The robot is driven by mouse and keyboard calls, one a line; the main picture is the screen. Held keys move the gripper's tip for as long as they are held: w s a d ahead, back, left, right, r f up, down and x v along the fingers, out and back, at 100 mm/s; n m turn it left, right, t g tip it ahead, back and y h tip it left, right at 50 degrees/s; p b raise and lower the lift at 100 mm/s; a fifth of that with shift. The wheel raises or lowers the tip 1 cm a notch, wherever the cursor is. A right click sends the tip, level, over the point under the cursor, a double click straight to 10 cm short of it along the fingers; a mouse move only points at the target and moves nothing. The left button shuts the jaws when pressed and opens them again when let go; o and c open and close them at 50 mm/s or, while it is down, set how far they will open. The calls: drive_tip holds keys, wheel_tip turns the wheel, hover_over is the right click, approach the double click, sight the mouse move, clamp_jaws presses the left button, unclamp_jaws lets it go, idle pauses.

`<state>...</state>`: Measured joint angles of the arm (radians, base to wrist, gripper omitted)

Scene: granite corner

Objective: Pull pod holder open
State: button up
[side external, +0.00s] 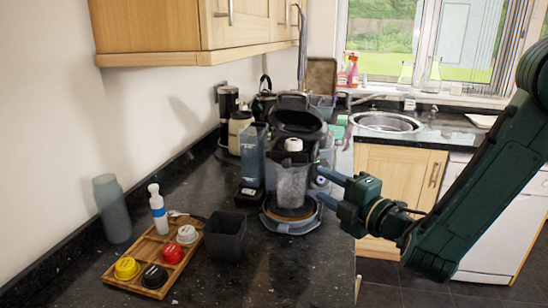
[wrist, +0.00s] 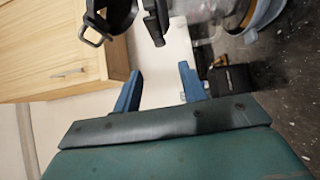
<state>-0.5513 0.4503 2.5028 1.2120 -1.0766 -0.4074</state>
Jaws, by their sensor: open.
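The coffee machine (side external: 297,118) stands on the counter with its dark top part raised. Below it sits a dark holder (side external: 292,158) with a white-topped pod (side external: 293,144) in it; I take this as the pod holder, and whether it is pulled out is unclear. A clear cup (side external: 291,188) stands beneath on the round base. My gripper (side external: 324,186) is open and empty at the machine's right side, fingers pointing at it. In the wrist view my gripper (wrist: 160,80) is open, with dark machine parts (wrist: 155,22) beyond its fingertips, apart from them.
A wooden tray (side external: 181,273) holds several coloured pods and a white bottle at front left. A black bin (side external: 225,236) and a grey tumbler (side external: 112,209) stand near it. A water tank (side external: 252,157) is left of the machine.

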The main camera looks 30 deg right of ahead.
sight(289, 166)
drive_tip(key=shift+w, duration=0.3)
drive_tip(key=shift+w+a, duration=0.2)
drive_tip(key=shift+w, duration=2)
drive_tip(key=shift+w+a, duration=0.15)
drive_tip(key=shift+w, duration=2.05)
drive_tip(key=shift+w+a, duration=0.2)
drive_tip(key=shift+w, duration=2)
drive_tip(key=shift+c, duration=0.2)
drive_tip(key=shift+f, duration=0.15)
clamp_jaws()
